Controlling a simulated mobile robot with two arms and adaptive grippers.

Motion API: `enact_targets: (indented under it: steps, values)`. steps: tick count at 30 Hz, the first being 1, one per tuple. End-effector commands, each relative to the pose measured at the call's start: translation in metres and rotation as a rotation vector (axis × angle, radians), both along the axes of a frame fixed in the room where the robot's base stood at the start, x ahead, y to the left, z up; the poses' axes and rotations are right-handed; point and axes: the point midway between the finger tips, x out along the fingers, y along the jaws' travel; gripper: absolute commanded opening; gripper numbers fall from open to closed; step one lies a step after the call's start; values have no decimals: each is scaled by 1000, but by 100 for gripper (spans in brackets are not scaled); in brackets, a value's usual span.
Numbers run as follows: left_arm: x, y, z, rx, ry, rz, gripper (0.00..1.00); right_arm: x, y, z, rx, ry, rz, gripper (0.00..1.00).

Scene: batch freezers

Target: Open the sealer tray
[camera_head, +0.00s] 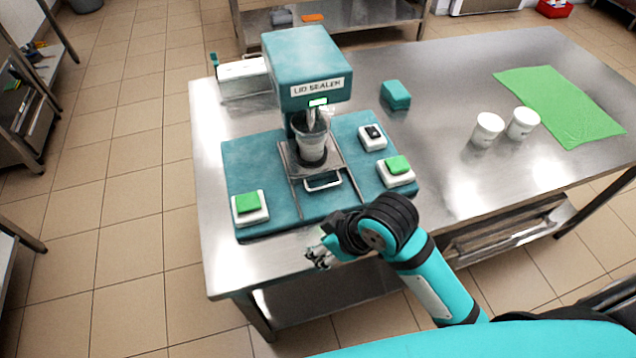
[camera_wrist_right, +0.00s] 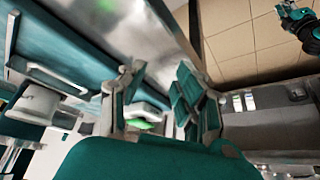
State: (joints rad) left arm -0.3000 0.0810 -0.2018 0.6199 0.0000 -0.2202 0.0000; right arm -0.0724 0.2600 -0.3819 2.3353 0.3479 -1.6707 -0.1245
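The teal lid sealer (camera_head: 305,75) stands on the steel table. Its metal sealer tray (camera_head: 292,160) lies between two rails, with a pale handle (camera_head: 323,181) at the front; this handle seems to show in the right wrist view too (camera_wrist_right: 48,76).
White boxes with green buttons sit at the base's left (camera_head: 248,206) and right (camera_head: 397,171); a switch box (camera_head: 372,137) is behind the right one. A teal block (camera_head: 395,95), two white tubs (camera_head: 487,129) (camera_head: 522,123) and a green cloth (camera_head: 562,105) lie further right.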

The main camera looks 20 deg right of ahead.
Motion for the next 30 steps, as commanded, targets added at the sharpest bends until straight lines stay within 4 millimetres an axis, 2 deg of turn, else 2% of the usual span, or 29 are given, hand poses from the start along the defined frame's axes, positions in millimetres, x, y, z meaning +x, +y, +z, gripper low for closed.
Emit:
enact_targets:
  steps: [1, 6, 10, 15, 22, 27, 30]
  values:
    - [0, -1, 0, -1, 0, 1, 0, 12, 8, 10, -9, -25, 64, 33]
    - [0, -3, 0, -3, 0, 2, 0, 41, 32, 42, -75, -77, 328, 33]
    - [0, -2, 0, -2, -1, 3, 0, 61, 35, 67, -174, -93, 518, 33]
    - [0, -2, 0, -2, -1, 3, 0, 87, 17, 104, -333, -79, 703, 33]
    - [0, -1, 0, -1, -1, 3, 0, 110, -20, 153, -498, -20, 820, 33]
    - [0, 0, 0, 0, -1, 3, 0, 114, -34, 169, -540, 9, 844, 33]
    - [0, 0, 0, 0, -1, 3, 0, 115, -36, 167, -544, 15, 847, 33]
